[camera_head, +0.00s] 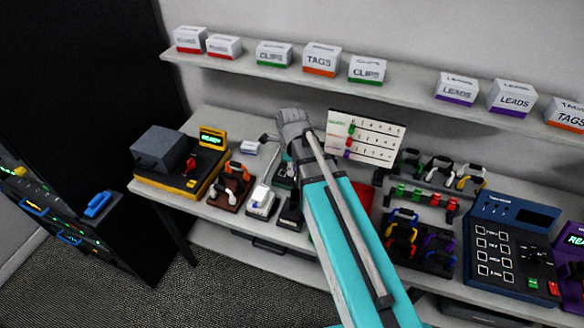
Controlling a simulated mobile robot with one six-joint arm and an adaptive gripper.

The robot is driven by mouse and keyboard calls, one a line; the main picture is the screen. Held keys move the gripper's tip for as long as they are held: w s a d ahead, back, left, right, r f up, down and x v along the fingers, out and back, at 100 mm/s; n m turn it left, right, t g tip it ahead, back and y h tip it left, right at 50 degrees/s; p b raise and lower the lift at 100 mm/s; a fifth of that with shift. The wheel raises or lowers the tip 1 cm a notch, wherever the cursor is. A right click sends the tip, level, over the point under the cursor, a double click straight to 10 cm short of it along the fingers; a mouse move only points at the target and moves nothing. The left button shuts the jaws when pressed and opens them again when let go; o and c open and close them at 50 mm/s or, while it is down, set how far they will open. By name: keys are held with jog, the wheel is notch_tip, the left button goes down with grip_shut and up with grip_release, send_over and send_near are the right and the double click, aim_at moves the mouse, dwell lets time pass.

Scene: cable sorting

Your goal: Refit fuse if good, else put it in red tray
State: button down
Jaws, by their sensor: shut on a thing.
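My arm reaches up from the bottom across the middle of the bench, and its grey end joint is in front of the back wall. My gripper's fingers and anything in them are not visible; they seem hidden behind the arm. A red surface (362,196), likely the red tray, shows beside the arm and is mostly covered by it. A yellow and black unit with a lit display (212,138) and a grey box (162,152) stands at the bench's left end. I cannot make out a fuse.
A white board (365,138) stands behind the arm. Cable racks (424,190) and a blue keypad panel (507,245) fill the right side. A brown cable stand (230,188) and a white block (262,203) are left of the arm. Labelled boxes (321,58) line the shelf above.

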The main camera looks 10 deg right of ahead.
dwell(0.3)
notch_tip(320, 180, down, 5)
jog(key=b, duration=0.4)
jog(key=shift+r+b, duration=0.2)
jog(key=shift+b, duration=0.1)
jog(key=shift+r, duration=0.1)
